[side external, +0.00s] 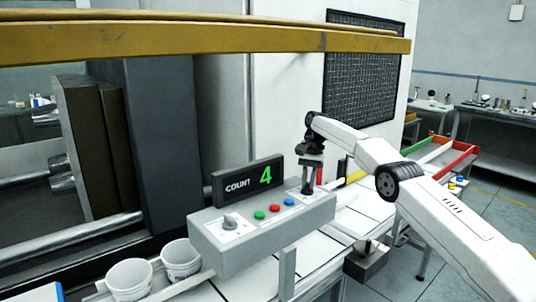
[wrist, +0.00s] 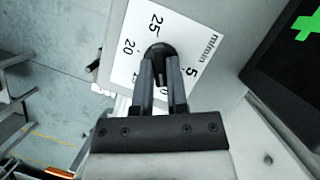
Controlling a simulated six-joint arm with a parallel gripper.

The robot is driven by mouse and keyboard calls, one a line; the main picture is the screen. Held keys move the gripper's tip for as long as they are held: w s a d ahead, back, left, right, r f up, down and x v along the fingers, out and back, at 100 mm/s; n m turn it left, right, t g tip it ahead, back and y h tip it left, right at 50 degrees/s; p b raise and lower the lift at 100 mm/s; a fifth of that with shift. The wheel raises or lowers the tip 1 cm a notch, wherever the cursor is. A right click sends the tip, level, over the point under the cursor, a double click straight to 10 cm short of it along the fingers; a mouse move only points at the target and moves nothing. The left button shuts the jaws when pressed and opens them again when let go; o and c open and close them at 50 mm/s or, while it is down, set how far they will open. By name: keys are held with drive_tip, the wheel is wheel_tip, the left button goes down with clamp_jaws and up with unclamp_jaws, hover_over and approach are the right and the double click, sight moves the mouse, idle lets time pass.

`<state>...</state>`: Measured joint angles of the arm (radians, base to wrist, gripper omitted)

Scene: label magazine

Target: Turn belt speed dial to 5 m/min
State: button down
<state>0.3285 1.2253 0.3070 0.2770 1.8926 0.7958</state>
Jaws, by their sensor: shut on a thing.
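The belt speed dial (wrist: 160,48) is a dark round knob on a white scale plate (wrist: 128,75). The plate reads "m/min", with 25, 20 and 5 visible; other marks are hidden behind my gripper. My gripper (wrist: 160,66) is shut on the dial, one finger on each side of it. The dial's pointer is hidden or too dark to tell, so its setting cannot be read. In the side external view, my gripper (side external: 309,184) points down onto the right end of the grey control box (side external: 262,245), covering most of the dial there.
The box also carries another knob (side external: 230,221) at its left end and green, red and blue buttons (side external: 274,208) between. A display (side external: 248,181) reading "COUNT 4" stands behind them. Two white cups (side external: 130,280) stand at lower left. A yellow beam (side external: 200,40) crosses above.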

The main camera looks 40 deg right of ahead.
drive_tip(key=c, duration=0.6)
unclamp_jaws()
drive_tip(key=shift+c, duration=0.2)
drive_tip(key=shift+m+t, duration=0.3)
drive_tip(key=shift+m, duration=0.4)
